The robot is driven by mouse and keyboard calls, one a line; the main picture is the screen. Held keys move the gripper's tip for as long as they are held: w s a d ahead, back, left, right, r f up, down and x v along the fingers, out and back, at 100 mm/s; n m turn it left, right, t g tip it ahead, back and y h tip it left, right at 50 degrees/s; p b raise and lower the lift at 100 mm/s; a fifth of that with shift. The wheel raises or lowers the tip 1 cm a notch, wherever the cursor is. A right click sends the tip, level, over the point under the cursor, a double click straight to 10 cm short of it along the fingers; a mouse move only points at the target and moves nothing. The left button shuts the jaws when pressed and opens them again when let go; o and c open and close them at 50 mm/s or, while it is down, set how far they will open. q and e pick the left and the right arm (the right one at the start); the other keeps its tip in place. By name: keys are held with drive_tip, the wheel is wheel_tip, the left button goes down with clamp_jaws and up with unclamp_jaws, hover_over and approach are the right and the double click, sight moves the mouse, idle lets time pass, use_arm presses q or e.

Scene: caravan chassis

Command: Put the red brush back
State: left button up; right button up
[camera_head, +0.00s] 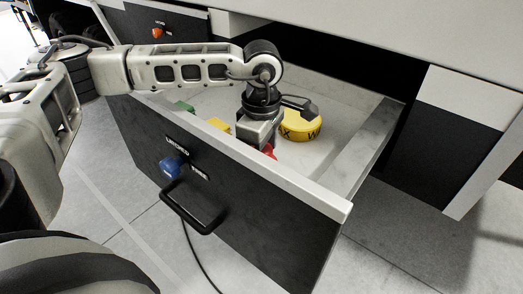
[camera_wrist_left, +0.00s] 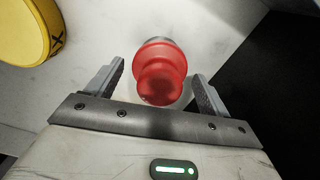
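The red brush (camera_wrist_left: 160,78) shows as a rounded red piece with a grey part at its far end. In the head view only a little of the red brush (camera_head: 269,151) shows inside the open drawer (camera_head: 335,204), beside my left gripper (camera_head: 262,134). In the left wrist view my left gripper (camera_wrist_left: 158,72) is open, with one finger on each side of the red brush and a small gap at both sides. I cannot tell how deep the fingers reach around it. My right gripper is not in view.
A round yellow object with black marks (camera_head: 302,125) lies in the drawer to the right. A green item (camera_head: 184,106) and a small yellow item (camera_head: 219,125) lie to the left. The drawer front has a blue knob (camera_head: 171,166) and a black handle (camera_head: 193,207).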

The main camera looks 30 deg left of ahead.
use_arm(q)
wheel_tip(320, 180, up, 12)
drive_tip(key=b, duration=0.1)
drive_tip(key=shift+r, duration=0.2)
idle(0.4)
idle(0.4)
